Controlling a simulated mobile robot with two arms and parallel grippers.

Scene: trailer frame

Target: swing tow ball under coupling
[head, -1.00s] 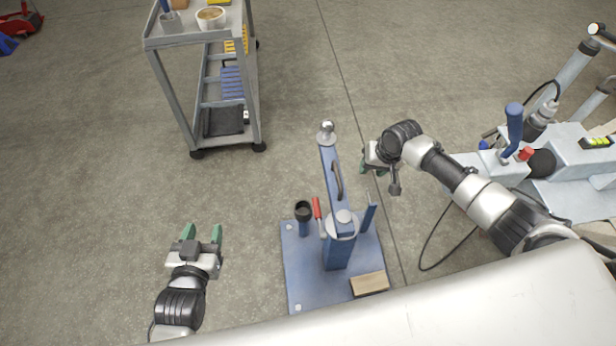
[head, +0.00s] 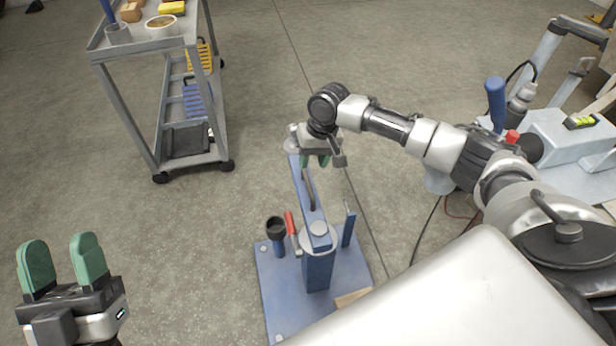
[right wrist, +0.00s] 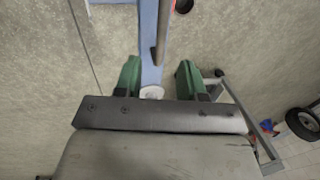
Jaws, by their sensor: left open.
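The blue swing arm (head: 312,212), with a dark grab handle (head: 308,188) on top, points away from me from its blue post (head: 319,272). My right gripper (head: 316,160) is over its far end and hides the tow ball in the head view. In the right wrist view, the open green fingers of this gripper (right wrist: 159,75) stand either side of the blue arm (right wrist: 149,45), apart from it; a pale round part (right wrist: 152,92) shows between them. My left gripper (head: 62,260) is open and empty at lower left. I cannot clearly make out the coupling.
A grey cart (head: 130,120) stands back left. A pale blue unit with a blue handle (head: 495,92) is at right. Floor left of the plate is clear.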

